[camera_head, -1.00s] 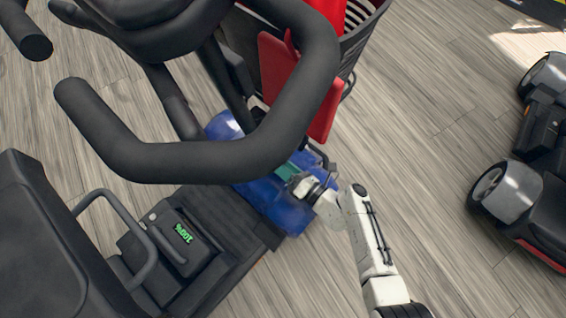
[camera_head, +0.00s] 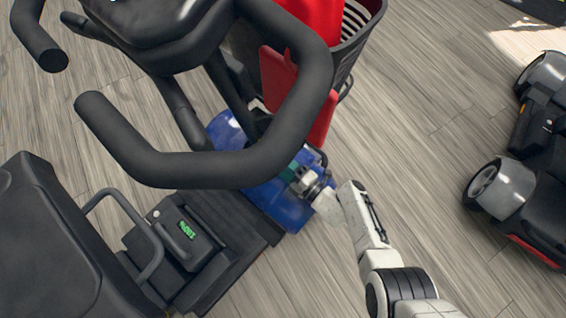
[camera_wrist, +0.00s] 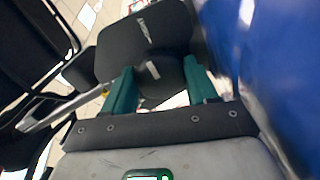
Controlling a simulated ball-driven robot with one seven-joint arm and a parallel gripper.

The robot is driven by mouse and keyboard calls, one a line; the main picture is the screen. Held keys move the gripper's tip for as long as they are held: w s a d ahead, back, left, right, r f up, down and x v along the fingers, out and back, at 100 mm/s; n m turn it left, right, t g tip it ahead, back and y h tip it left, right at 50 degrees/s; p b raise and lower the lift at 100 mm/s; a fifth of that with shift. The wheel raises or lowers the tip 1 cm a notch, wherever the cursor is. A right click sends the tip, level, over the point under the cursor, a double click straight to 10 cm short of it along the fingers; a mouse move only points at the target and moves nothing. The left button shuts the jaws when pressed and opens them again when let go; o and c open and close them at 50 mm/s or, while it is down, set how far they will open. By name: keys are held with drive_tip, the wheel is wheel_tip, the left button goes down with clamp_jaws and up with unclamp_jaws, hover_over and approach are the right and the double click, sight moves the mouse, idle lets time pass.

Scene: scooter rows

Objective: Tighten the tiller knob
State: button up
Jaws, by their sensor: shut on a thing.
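The scooter's black tiller handlebar (camera_head: 200,170) loops across the left and middle of the head view, above its blue body (camera_head: 290,208). My gripper (camera_head: 292,176) is low beside the tiller, over the blue body, with a green finger showing. In the wrist view my gripper's two green fingers (camera_wrist: 160,82) are on either side of a black rounded part with pale marks, which looks like the tiller knob (camera_wrist: 145,45). My gripper is shut on it. In the head view the knob cannot be made out behind my gripper and the handlebar.
A dark basket (camera_head: 362,25) and a red panel (camera_head: 300,90) stand close above my gripper. The black seat (camera_head: 45,240) and a battery box reading 100% (camera_head: 185,232) are at lower left. Another scooter (camera_head: 540,170) is at right, with bare floor between.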

drive_tip(key=shift+f+m, duration=0.1)
drive_tip(key=shift+m, duration=0.4)
drive_tip(key=o, duration=1.1)
drive_tip(key=shift+c, duration=0.2)
drive_tip(key=p+v, duration=0.3)
drive_tip(key=v, duration=0.8)
drive_tip(key=shift+p, duration=0.3)
